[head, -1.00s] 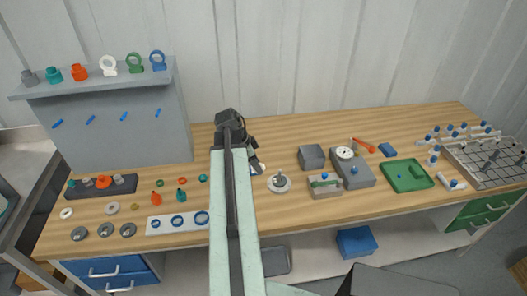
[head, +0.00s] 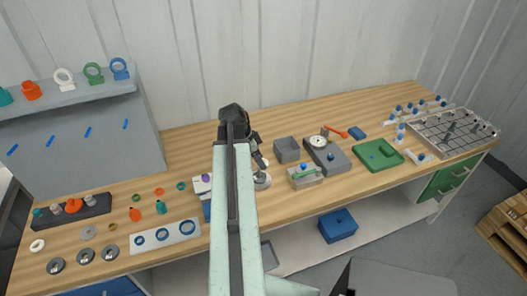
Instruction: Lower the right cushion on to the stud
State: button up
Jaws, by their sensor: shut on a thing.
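My gripper (head: 263,164) is at the end of my arm, over the middle of the bench. It is shut on a small pale thing, taken to be the right cushion, mostly hidden by the fingers. Just below the fingertips is a pale round base (head: 262,182) with a grey upright piece, which may be the stud. At this size I cannot tell whether the held piece touches it. A white and blue device (head: 203,186) with a purple knob stands left of my arm, partly hidden behind it.
A white strip with blue rings (head: 164,236) lies at the left. Bare wood lies behind the gripper.

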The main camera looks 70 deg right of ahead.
jog(key=shift+w, duration=0.25)
jog(key=shift+n, duration=0.5)
jog(key=r+p, duration=0.4)
jog(key=shift+w+a+r+p, duration=0.1)
jog(key=shift+a+r+p, duration=0.15)
jog(key=shift+r+p, duration=0.1)
jog(key=shift+w+f+b, duration=0.2)
jog(key=shift+f+b, duration=0.25)
jog(key=shift+f, duration=0.05)
notch_tip(320, 180, down, 8)
jog(key=b, duration=0.8)
jog(key=shift+f, duration=0.2)
jog(key=o, duration=1.4)
jog(key=shift+r, duration=0.15)
jog(key=p+v, duration=0.7)
jog(key=shift+w+a+r, duration=0.1)
jog(key=shift+a+r, duration=0.1)
jog(key=shift+r, duration=0.05)
